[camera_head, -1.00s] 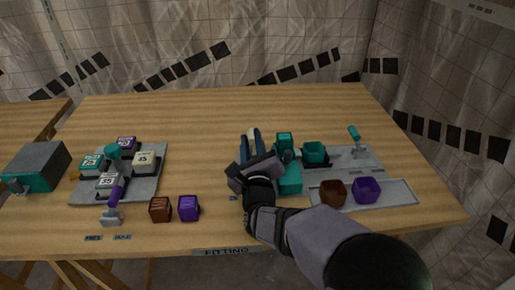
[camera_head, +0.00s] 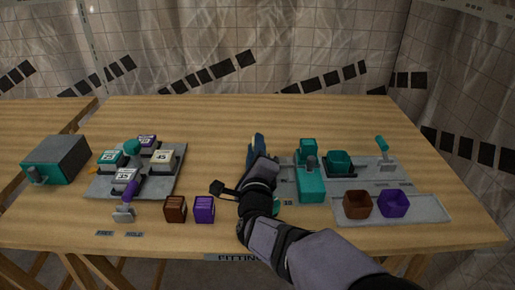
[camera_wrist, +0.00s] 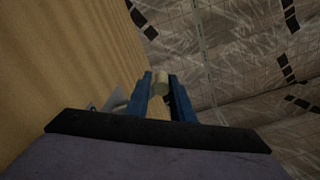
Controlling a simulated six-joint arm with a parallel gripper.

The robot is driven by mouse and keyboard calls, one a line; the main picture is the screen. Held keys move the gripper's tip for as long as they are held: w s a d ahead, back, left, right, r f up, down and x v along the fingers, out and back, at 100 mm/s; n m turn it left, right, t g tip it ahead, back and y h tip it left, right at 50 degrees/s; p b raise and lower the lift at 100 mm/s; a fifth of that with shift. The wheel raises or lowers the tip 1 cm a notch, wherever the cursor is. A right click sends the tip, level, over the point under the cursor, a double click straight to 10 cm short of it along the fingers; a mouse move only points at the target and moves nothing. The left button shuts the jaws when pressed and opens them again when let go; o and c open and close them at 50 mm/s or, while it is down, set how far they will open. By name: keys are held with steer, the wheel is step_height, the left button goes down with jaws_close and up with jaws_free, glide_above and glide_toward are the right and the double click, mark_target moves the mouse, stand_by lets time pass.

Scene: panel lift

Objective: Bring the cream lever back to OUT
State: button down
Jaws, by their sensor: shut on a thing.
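My gripper (camera_head: 259,146) is at the left edge of the right-hand panel, its blue fingers pointing away from the head camera. In the wrist view the gripper (camera_wrist: 162,92) is shut on the cream lever (camera_wrist: 161,83), whose short rounded cream end shows between the two blue fingers. The rest of the lever is hidden by the fingers, and in the head view my gripper and wrist hide it. No OUT marking can be read, so I cannot tell the lever's position against it.
The grey right panel (camera_head: 368,174) carries a teal block (camera_head: 311,184), a teal cup (camera_head: 339,162) and a teal-tipped lever (camera_head: 383,146). Brown (camera_head: 175,208) and purple cubes (camera_head: 204,209) lie left of my arm.

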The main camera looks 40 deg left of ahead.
steer(key=shift+w+d, duration=0.1)
steer(key=shift+w, duration=0.1)
steer(key=c, duration=1.6)
jaws_free()
steer(key=shift+r, duration=0.1)
steer(key=shift+c, duration=0.2)
steer(key=shift+s, duration=0.1)
steer(key=shift+s+d, duration=0.25)
steer(key=shift+s, duration=0.1)
steer(key=shift+b+v, duration=0.45)
steer(key=shift+v, duration=2.8)
steer(key=shift+w, duration=0.1)
